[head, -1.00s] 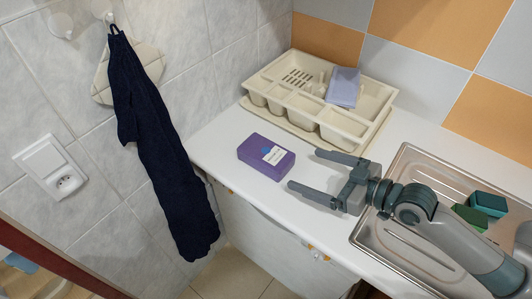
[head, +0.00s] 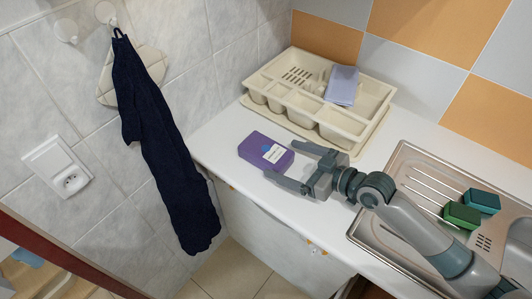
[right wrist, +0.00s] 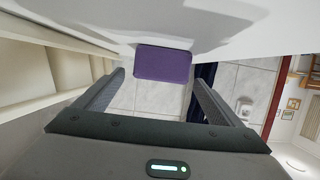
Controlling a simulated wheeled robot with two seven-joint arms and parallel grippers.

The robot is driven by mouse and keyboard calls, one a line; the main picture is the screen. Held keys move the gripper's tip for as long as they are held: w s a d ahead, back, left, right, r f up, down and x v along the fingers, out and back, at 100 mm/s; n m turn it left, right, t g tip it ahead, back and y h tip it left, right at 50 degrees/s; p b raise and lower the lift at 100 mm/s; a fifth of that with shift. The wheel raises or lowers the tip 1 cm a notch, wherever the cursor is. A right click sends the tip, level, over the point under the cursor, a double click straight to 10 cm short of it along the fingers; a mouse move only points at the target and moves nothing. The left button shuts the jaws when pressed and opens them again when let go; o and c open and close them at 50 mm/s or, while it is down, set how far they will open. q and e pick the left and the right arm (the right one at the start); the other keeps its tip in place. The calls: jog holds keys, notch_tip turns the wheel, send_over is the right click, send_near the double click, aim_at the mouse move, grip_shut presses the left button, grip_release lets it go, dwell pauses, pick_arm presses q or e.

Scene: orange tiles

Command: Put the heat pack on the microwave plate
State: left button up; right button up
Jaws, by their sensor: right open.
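In the right wrist view the pack (right wrist: 163,64) shows ahead, between the two open fingers (right wrist: 157,82). No microwave plate shows in any view. My left gripper is not in view.
A cream cutlery tray (head: 284,98) holding a lilac item (head: 342,86) stands behind the pack. A dark blue towel (head: 160,150) hangs at the left. The counter's front edge is close to the pack.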

aim_at(275, 153)
jog(key=shift+w+a+r+p, duration=0.1)
jog(key=shift+w+a+p, duration=0.3)
jog(key=shift+a+p, duration=0.2)
jog(key=p+x, duration=0.1)
jog(key=x, duration=0.2)
jog(key=shift+w+a+f, duration=0.2)
jog(key=shift+a, duration=0.05)
jog(key=shift+r, duration=0.1)
jog(key=c, duration=1.6)
jog(key=shift+r, duration=0.1)
